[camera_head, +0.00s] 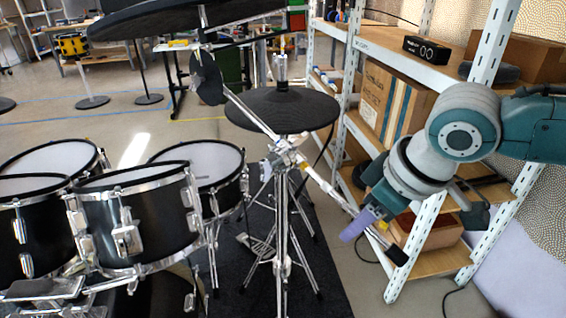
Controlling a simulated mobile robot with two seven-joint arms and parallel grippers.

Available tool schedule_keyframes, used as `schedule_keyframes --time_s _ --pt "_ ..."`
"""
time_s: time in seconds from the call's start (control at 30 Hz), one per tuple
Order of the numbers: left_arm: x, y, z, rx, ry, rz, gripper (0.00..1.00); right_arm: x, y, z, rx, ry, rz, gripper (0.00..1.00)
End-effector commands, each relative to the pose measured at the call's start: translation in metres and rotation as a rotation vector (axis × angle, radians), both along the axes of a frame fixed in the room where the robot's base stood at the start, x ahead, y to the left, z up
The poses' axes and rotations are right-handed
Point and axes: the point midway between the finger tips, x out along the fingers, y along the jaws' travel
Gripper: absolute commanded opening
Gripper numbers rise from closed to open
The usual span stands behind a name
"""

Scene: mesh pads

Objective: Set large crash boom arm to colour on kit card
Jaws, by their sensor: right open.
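A long silver boom arm (247,108) runs diagonally from upper left to lower right across a chrome stand. A clamp with orange-yellow marks (288,155) holds it, and its lower right end carries a black piece (397,257). A large black crash pad (150,17) is cut off by the top edge. My right gripper (370,228) comes in from the right and is open at the boom's lower end, with a lavender finger showing. I cannot tell whether it touches the rod. I cannot make out the kit card for certain. My left gripper is out of view.
A black cymbal pad (282,110) sits on the stand in the middle. Several drums (135,218) fill the lower left. A metal shelf (440,75) with boxes stands close on the right, behind my right arm. A dark mat (325,285) lies under the stand legs.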

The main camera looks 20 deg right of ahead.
Motion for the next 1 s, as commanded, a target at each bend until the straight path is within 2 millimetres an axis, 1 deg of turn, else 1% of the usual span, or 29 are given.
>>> schedule_keyframes --time_s 0.07,0.17,0.27,0.4,0.5,0.6,0.77,1.0 --pt "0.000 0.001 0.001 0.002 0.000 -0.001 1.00 0.000 0.000 0.002 0.000 -0.001 0.000 0.45" --pt "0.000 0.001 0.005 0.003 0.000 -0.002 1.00 -0.003 -0.001 0.011 -0.001 0.000 0.001 0.45" --pt "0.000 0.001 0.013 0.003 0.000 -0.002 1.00 -0.010 -0.003 0.027 -0.002 -0.001 0.002 0.45" --pt "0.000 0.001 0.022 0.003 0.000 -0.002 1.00 -0.021 -0.005 0.055 -0.003 -0.001 0.003 0.45" --pt "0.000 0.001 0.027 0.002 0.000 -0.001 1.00 -0.028 -0.007 0.071 -0.002 0.000 0.001 0.45" --pt "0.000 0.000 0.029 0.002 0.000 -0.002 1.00 -0.033 -0.008 0.083 -0.001 0.000 0.001 0.45" --pt "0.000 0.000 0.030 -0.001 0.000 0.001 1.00 -0.038 -0.008 0.091 0.000 0.000 0.001 0.45" --pt "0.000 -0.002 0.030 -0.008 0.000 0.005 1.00 -0.038 -0.008 0.092 0.000 0.000 0.000 0.45"
